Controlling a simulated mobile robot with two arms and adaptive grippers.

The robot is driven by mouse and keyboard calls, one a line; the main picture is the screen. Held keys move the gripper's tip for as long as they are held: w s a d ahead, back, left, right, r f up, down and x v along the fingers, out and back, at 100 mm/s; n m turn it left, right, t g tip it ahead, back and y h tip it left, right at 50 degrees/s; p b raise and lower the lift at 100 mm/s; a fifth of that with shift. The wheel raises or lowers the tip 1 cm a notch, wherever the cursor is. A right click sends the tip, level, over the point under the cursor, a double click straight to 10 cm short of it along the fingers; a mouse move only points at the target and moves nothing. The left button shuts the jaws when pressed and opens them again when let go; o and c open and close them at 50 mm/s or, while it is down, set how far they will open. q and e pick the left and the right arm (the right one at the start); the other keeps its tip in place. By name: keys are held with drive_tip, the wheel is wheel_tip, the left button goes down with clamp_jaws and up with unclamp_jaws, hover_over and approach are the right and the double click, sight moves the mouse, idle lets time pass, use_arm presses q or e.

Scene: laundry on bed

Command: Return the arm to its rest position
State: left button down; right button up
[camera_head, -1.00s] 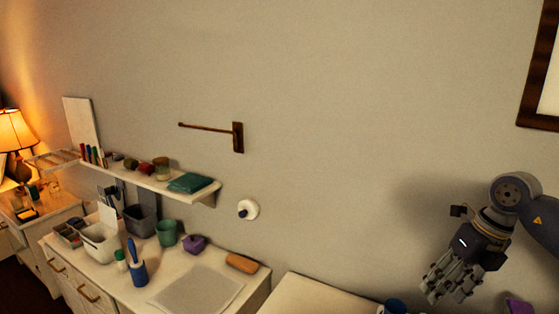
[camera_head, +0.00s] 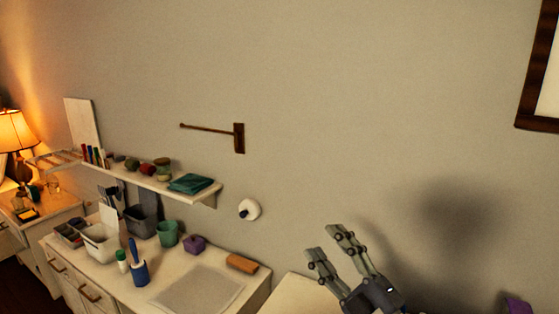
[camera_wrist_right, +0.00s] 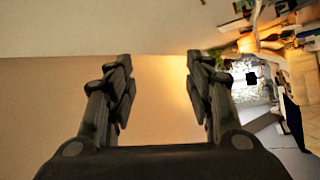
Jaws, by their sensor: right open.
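My right gripper (camera_head: 328,246) shows at the lower right of the head view, its two fingers pointing up and to the left with a gap between them. It is raised in front of the plain wall, above the light surface at the bottom, and holds nothing. In the right wrist view the two dark fingers (camera_wrist_right: 158,90) stand apart with nothing between them. Most of the right arm is out of the head view. My left gripper is not in view.
A white dresser (camera_head: 262,283) at the lower left carries bins, a green cup (camera_head: 167,234), a purple item and a brown roll (camera_head: 242,263). A wall shelf (camera_head: 205,192) and a wooden wall bar (camera_head: 239,138) are above. The wall right of them is clear up to a picture frame (camera_head: 537,75).

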drive_tip(key=s+d+f+m+g+h, duration=0.25)
drive_tip(key=d+f+m+h, duration=0.35)
drive_tip(key=f, duration=0.3)
drive_tip(key=s+d+f+m+g+h, duration=0.25)
drive_tip(key=d+f+m+h, duration=0.3)
drive_tip(key=f+m, duration=0.35)
drive_tip(key=s+f+m+g, duration=0.1)
drive_tip(key=s+f+g, duration=0.4)
drive_tip(key=s+f, duration=0.5)
drive_tip(key=s+f+m+g, duration=0.2)
drive_tip(key=s+f+g, duration=0.4)
drive_tip(key=s, duration=0.8)
wheel_tip(320, 180, down, 39)
drive_tip(key=s+b, duration=0.2)
drive_tip(key=b, duration=1)
drive_tip(key=s+f+b, duration=0.3)
drive_tip(key=s+f, duration=0.2)
drive_tip(key=f, duration=0.3)
drive_tip(key=s+d+f+g+b, duration=0.1)
drive_tip(key=s+f+b, duration=0.2)
drive_tip(key=s+f, duration=0.3)
drive_tip(key=s+d+f+g+b, duration=0.1)
drive_tip(key=s+f+b, duration=0.3)
drive_tip(key=f, duration=0.7)
drive_tip(key=shift+s+d+f+n, duration=0.2)
drive_tip(key=shift+s+f+n, duration=0.2)
drive_tip(key=shift+s, duration=0.45)
